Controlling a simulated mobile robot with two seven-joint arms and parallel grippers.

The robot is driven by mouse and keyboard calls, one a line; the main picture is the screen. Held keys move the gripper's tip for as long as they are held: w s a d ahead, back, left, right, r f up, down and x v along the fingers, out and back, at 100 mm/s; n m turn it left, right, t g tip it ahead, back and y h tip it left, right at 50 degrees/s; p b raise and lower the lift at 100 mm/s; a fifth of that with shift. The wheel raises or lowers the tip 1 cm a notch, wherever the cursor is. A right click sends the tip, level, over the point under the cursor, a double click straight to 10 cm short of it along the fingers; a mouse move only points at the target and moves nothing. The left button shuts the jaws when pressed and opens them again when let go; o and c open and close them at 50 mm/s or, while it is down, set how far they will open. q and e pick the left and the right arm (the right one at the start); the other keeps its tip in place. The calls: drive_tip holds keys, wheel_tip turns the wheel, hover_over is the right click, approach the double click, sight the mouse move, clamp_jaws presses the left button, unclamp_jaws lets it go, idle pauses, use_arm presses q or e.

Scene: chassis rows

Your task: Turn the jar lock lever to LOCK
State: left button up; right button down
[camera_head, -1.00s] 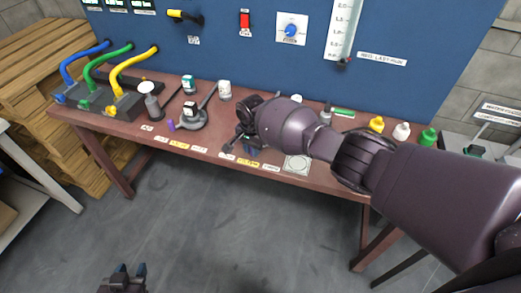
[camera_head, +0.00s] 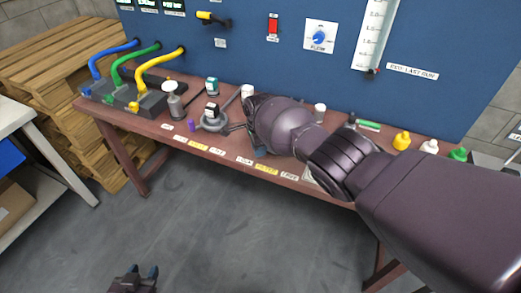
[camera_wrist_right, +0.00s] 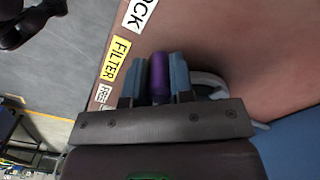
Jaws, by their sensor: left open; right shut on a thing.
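A purple lever tip (camera_head: 191,125) shows beside the grey ring holder (camera_head: 214,122) with a dark-and-white jar (camera_head: 211,111) on it, left of my right arm. In the right wrist view my right gripper (camera_wrist_right: 159,80) is shut on a purple handle (camera_wrist_right: 159,72), beside a yellow FILTER label (camera_wrist_right: 115,58); a label ending in "OCK" (camera_wrist_right: 140,12) lies above and a FREE label (camera_wrist_right: 102,94) below. In the head view my right arm hides this handle and most of the gripper. My left gripper (camera_head: 142,270) is open and empty, low over the floor.
The brown table (camera_head: 235,143) carries a pump bottle (camera_head: 174,102) and a black block with blue, green and yellow hoses (camera_head: 140,98). Yellow (camera_head: 401,141), white and green bottles stand at right. A blue panel (camera_head: 270,60) rises behind. The floor in front is clear.

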use_arm(q)
drive_tip(key=shift+s+f, duration=0.15)
drive_tip(key=shift+s, duration=0.15)
use_arm(e)
drive_tip(key=c, duration=1)
unclamp_jaws()
use_arm(q)
drive_tip(key=shift+w, duration=0.1)
use_arm(e)
drive_tip(key=shift+w+r, duration=0.1)
drive_tip(key=shift+r, duration=0.2)
wheel_tip(320, 180, up, 9)
drive_tip(key=p, duration=0.4)
drive_tip(key=shift+f+p, duration=0.1)
drive_tip(key=shift+p, duration=0.3)
drive_tip(key=shift+r, duration=0.7)
use_arm(q)
wheel_tip(320, 180, up, 5)
drive_tip(key=shift+a+r, duration=0.1)
drive_tip(key=shift+r, duration=0.05)
